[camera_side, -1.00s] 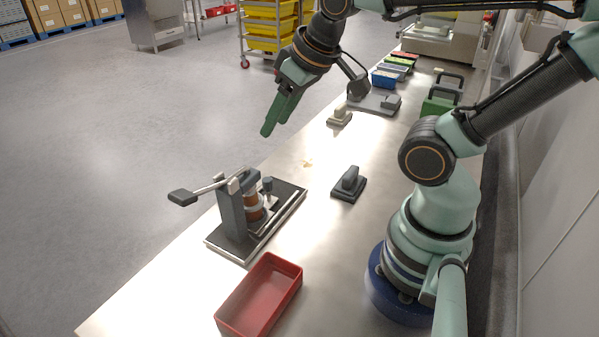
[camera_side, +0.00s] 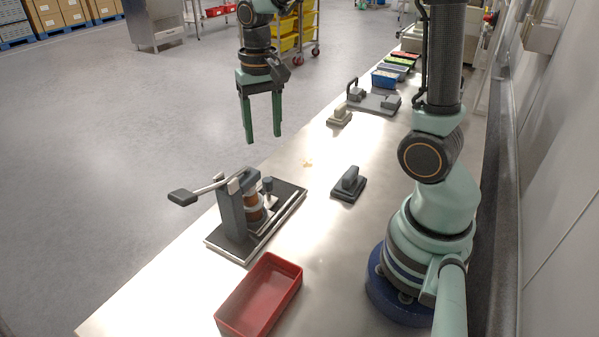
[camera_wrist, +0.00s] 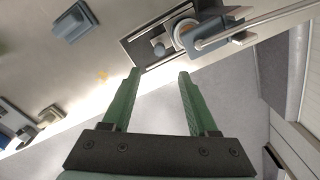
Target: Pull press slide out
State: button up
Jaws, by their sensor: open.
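The press is a grey stand with a lever (camera_side: 197,190) and a copper-coloured column (camera_side: 252,204) on a dark base plate (camera_side: 236,242) with metal rails. The press slide (camera_side: 268,197) appears to be the part with a small upright knob at the plate's right side. In the wrist view the press (camera_wrist: 190,40) is at the top, with the round knob (camera_wrist: 158,48) in the base's channel. My gripper (camera_side: 263,138) is open and empty, pointing down, above and behind the press. It also shows in the wrist view (camera_wrist: 158,76), apart from the press.
A red tray (camera_side: 262,295) stands in front of the press. A grey plate with a handle (camera_side: 375,101) and a blue bin (camera_side: 385,79) are at the back.

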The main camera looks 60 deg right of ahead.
aim_at(267, 179)
notch_tip(267, 179, down, 12)
jog(key=shift+f, duration=0.15)
dwell(0.4)
grip_shut()
dwell(1.4)
